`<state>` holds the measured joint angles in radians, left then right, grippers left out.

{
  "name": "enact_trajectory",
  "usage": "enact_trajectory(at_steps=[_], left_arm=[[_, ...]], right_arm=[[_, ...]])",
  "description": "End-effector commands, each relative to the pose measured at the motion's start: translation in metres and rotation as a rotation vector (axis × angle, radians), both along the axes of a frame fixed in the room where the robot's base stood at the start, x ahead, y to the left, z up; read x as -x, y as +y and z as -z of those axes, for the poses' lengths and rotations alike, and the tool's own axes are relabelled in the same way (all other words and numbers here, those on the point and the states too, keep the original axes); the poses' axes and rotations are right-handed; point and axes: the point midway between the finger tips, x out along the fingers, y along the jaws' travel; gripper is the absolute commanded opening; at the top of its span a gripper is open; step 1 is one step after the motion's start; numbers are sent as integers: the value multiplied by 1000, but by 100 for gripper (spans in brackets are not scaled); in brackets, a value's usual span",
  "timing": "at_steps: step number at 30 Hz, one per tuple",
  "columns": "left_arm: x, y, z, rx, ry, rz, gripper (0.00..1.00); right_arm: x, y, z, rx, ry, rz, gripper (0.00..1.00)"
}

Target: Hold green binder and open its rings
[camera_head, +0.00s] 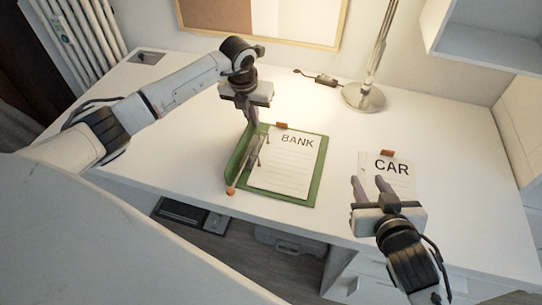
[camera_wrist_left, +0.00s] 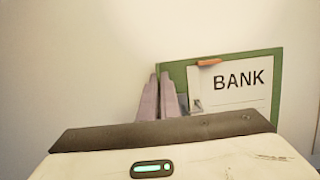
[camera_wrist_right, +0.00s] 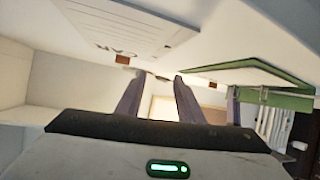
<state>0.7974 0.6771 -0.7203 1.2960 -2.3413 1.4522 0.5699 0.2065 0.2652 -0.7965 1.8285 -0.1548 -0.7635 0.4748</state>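The green binder (camera_head: 316,178) lies open on the desk with a sheet marked BANK on its right side. Its left cover (camera_head: 238,160) stands tilted up, and metal rings (camera_head: 262,150) show along the spine; they look closed. My left gripper (camera_head: 254,122) is at the far upper corner of that cover, its fingers (camera_wrist_left: 158,95) nearly together on the edge; the exact contact is hard to see. The binder (camera_wrist_left: 277,75) is right of these fingers. My right gripper (camera_head: 370,182) is open and empty, right of the binder and by the CAR sheet (camera_head: 402,184). The binder also shows in the right wrist view (camera_wrist_right: 285,101).
A lamp base (camera_head: 363,97) stands at the back, with a cord and switch (camera_head: 325,80) beside it. Orange tabs (camera_head: 387,153) sit at the sheets' tops. A wall shelf (camera_head: 490,45) overhangs at right.

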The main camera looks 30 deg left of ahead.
Motion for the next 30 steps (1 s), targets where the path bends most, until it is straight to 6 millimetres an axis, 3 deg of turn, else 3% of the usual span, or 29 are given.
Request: enact_trajectory(at_steps=[1,6,12,18,21,30], left_arm=[[0,0,1,0,2,0,0],[0,0,1,0,1,0,0],[0,0,1,0,1,0,0],[0,0,1,0,1,0,0],[0,0,1,0,1,0,0],[0,0,0,0,1,1,0]], right_arm=[[13,24,-2,-10,2,-49,34],[63,92,-6,-32,15,-206,34],[130,155,-8,-44,32,-381,34],[178,188,-7,-46,43,-496,34],[189,195,-7,-45,45,-522,34],[184,215,4,-44,47,-534,34]])
